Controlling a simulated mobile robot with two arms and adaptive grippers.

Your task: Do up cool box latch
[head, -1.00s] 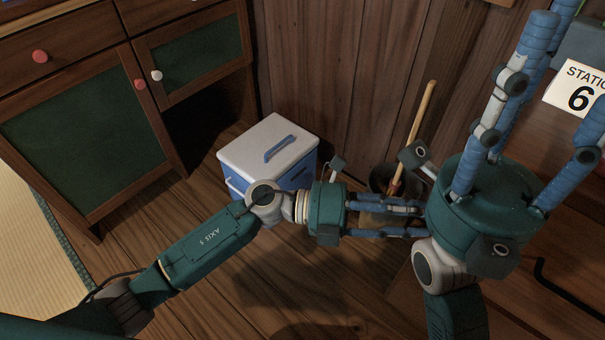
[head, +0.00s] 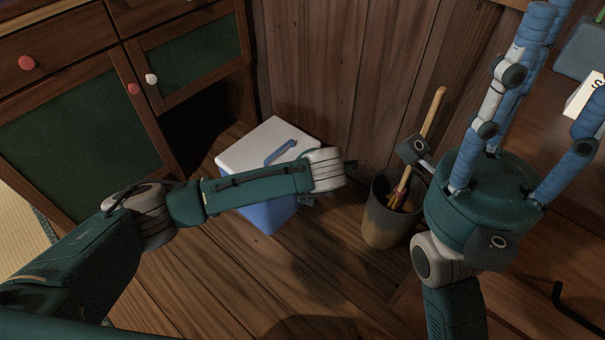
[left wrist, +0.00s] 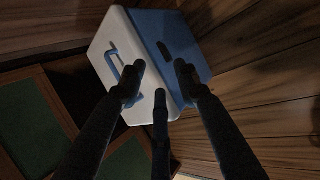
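The cool box (head: 258,150) stands on the floor by the wall, with a white lid, a blue handle (head: 281,151) and a blue body. My left arm crosses in front of it in the head view, hiding much of its front. In the left wrist view the box (left wrist: 183,33) has a small dark part (left wrist: 165,51) on its blue face, perhaps the latch; I cannot tell its state. My left gripper (left wrist: 160,84) has its fingers spread and empty, pointing at the lid's edge; contact is unclear. My right gripper (head: 548,75) is raised at the right, fingers apart and empty.
A pot (head: 384,229) holding a wooden-handled tool (head: 433,113) stands right of the box. A cabinet (head: 85,125) with green panels stands at the left, beside a plank wall (head: 320,75). Bare wooden floor (head: 230,270) lies in front.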

